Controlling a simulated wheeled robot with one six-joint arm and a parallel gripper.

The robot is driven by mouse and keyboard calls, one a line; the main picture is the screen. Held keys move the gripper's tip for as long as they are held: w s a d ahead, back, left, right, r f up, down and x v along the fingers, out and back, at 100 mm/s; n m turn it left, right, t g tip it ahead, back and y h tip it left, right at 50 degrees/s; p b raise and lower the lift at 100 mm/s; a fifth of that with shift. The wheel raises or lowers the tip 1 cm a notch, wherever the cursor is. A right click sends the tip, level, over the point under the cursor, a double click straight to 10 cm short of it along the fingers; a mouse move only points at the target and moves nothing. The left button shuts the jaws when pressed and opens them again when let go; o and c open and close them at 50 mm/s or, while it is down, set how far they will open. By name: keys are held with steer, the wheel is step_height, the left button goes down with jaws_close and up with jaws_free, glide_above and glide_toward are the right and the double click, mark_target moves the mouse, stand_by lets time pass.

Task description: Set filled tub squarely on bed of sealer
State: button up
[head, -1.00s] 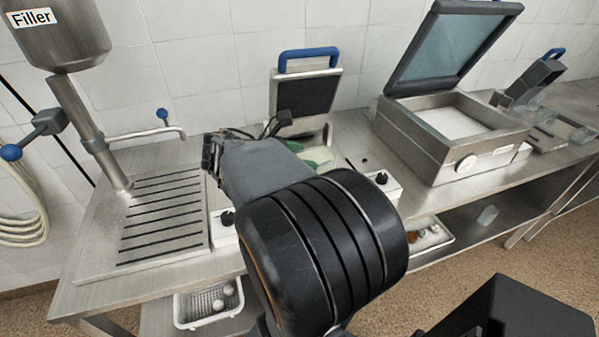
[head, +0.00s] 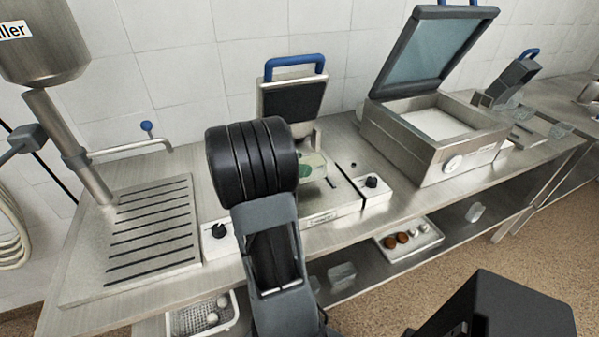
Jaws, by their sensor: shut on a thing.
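The sealer (head: 330,210) stands mid-bench with its dark lid (head: 292,98) raised by a blue handle (head: 295,63). Part of its bed shows to the right of my arm, with a pale and green patch (head: 312,164) on it. I cannot tell whether that patch is the filled tub or part of the bed. My arm's black round joint and grey link stand in front of the sealer's left part. My gripper is hidden behind them, so its jaws and anything in them do not show.
The filler (head: 45,50) and its slotted drain plate (head: 150,235) are at left. A steel chamber machine (head: 405,155) with its lid open stands right of the sealer. A white basket (head: 233,318) and a tray (head: 432,243) with several small items sit on the lower shelf.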

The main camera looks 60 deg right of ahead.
steer(key=shift+w+d+f, duration=0.1)
steer(key=shift+d+f, duration=0.15)
steer(key=shift+f, duration=1.6)
steer(key=shift+f, duration=0.1)
steer(key=shift+f, duration=0.15)
steer(key=o, duration=1.1)
steer(key=shift+c, duration=0.2)
